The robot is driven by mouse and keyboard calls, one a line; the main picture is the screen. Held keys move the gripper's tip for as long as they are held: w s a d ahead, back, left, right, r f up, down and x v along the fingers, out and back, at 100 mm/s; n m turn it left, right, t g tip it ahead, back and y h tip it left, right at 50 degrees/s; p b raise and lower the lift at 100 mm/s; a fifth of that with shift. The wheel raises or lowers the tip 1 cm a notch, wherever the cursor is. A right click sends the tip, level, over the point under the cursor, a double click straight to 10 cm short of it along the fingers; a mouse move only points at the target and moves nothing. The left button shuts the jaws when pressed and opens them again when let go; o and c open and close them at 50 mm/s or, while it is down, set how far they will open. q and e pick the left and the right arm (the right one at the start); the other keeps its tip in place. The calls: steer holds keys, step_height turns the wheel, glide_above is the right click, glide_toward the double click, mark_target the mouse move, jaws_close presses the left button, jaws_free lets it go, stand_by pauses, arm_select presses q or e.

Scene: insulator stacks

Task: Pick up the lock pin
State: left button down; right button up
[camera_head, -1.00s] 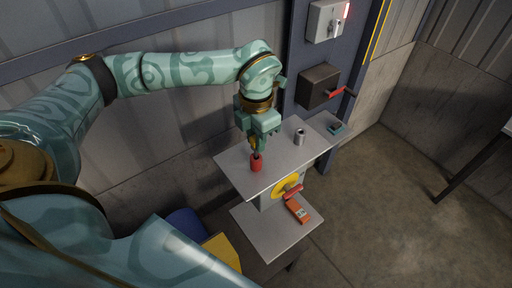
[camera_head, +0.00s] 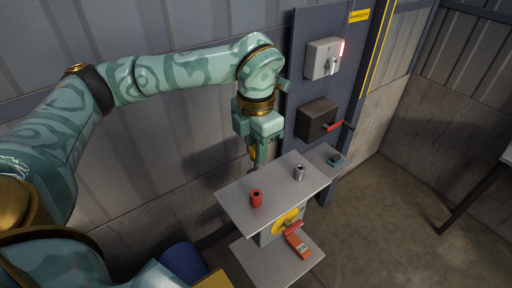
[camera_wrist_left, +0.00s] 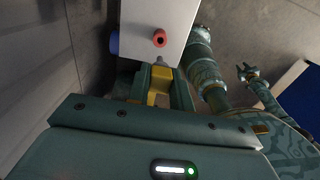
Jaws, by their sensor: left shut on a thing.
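My left gripper (camera_head: 258,160) is raised by the back left edge of the grey table (camera_head: 235,203), near the wall. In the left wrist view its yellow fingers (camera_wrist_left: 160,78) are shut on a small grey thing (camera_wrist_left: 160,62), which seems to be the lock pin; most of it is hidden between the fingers. A red hollow cylinder (camera_head: 256,199) stands upright on the table, apart from the gripper; it also shows in the left wrist view (camera_wrist_left: 160,38). A forked teal end (camera_wrist_left: 248,72), likely my right gripper, is small at the right of that view.
A grey metal cylinder (camera_head: 299,173) stands on the table's right part. Below are a yellow disc (camera_head: 284,222) and an orange device (camera_head: 298,243) on a lower shelf (camera_head: 262,268). A grey box (camera_head: 324,58) and a dark box with a red lever (camera_head: 316,119) hang behind.

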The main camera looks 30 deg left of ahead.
arm_select(q)
steer(key=shift+r+p, duration=1.15)
steer(key=shift+r, duration=0.4)
